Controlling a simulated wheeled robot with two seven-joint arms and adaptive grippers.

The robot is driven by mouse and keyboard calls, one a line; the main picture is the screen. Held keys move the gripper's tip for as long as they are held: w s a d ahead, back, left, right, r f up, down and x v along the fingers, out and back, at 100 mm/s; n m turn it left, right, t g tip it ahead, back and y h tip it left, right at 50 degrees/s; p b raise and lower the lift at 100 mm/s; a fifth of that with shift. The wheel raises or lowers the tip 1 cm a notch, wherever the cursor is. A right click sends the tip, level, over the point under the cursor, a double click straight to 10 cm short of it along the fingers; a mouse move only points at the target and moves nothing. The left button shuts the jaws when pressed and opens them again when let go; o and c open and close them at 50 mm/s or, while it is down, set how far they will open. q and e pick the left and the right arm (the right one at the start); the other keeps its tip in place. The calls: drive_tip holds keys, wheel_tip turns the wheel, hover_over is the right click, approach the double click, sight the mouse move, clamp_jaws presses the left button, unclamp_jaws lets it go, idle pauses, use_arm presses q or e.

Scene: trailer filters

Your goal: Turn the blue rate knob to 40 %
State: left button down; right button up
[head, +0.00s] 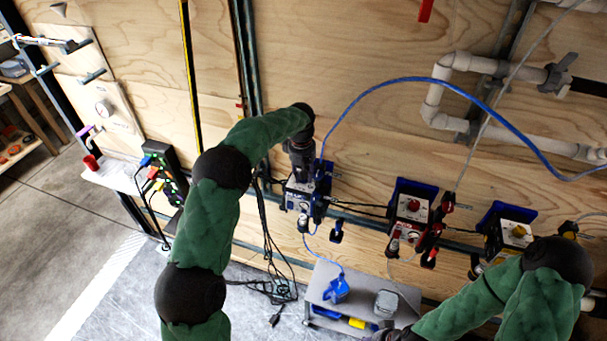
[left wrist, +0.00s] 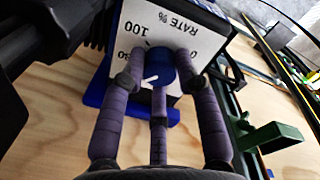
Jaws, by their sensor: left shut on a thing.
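The blue rate knob (left wrist: 160,66) sits on the white face of a dosing pump, with a white pointer mark on it. The dial plate (left wrist: 165,22) carries "RATE %" and "100"; other numbers are partly hidden by fingers. In the left wrist view my left gripper (left wrist: 160,75) has its purple-grey fingers closed around the knob. In the head view my left gripper (head: 301,172) comes down onto the leftmost pump (head: 297,197), hiding its knob. My right arm reaches the bottom edge; its fingers are out of frame.
To the right stand a pump with a red knob (head: 412,206) and one with a yellow knob (head: 518,231). A blue hose (head: 400,80) arches above them. A grey shelf (head: 365,290) with a blue item (head: 337,289) lies below. Black cables hang beside it.

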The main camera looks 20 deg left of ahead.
idle(0.3)
use_arm(q)
drive_tip(key=c, duration=0.9)
unclamp_jaws()
wheel_tip(320, 180, up, 12)
drive_tip(key=shift+s+a, duration=0.2)
